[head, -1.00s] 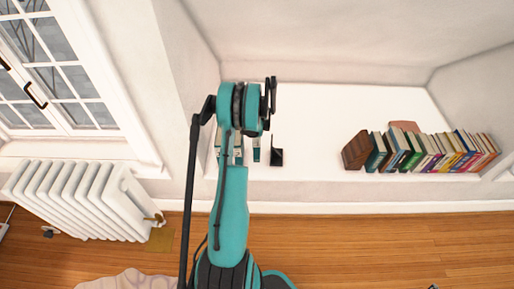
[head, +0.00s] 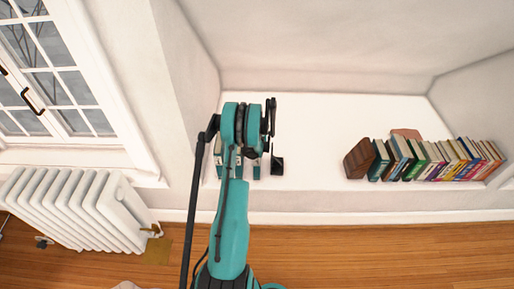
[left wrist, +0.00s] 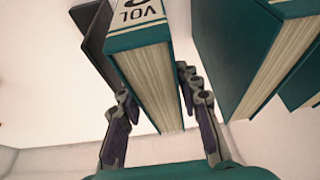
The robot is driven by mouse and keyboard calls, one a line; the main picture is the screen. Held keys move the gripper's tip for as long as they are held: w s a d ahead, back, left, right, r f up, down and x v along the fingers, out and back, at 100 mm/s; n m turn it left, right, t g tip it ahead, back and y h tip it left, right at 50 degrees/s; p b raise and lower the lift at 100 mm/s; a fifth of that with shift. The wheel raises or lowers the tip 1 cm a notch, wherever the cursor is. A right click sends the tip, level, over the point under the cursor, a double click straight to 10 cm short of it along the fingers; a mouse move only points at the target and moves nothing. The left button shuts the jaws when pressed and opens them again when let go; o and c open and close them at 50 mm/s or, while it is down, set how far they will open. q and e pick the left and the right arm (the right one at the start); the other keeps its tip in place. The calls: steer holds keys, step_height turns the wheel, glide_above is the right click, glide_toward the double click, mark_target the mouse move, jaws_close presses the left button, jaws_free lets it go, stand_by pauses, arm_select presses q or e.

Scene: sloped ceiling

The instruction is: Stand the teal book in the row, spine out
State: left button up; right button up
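A teal book (left wrist: 138,48) with a white label reading "VOL" hangs between the two fingers of my left gripper (left wrist: 162,125) in the left wrist view, its pale page edges facing the camera. The fingers stand spread on both sides of it, and I see no clear squeeze. In the head view my left gripper (head: 269,118) is over the left part of the white shelf, its wrist partly hiding the teal books (head: 219,158) with white labels. A row of books (head: 430,160) stands at the shelf's right. My right gripper is not in view.
A black bookend (head: 277,166) stands right of the teal books, and a brown bookend (head: 359,158) is at the row's left end. The shelf (head: 320,140) between them is bare. More teal books (left wrist: 240,60) stand close on the right in the left wrist view. A radiator (head: 75,205) is at left.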

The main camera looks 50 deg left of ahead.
arm_select(q)
steer(key=shift+o, duration=0.9)
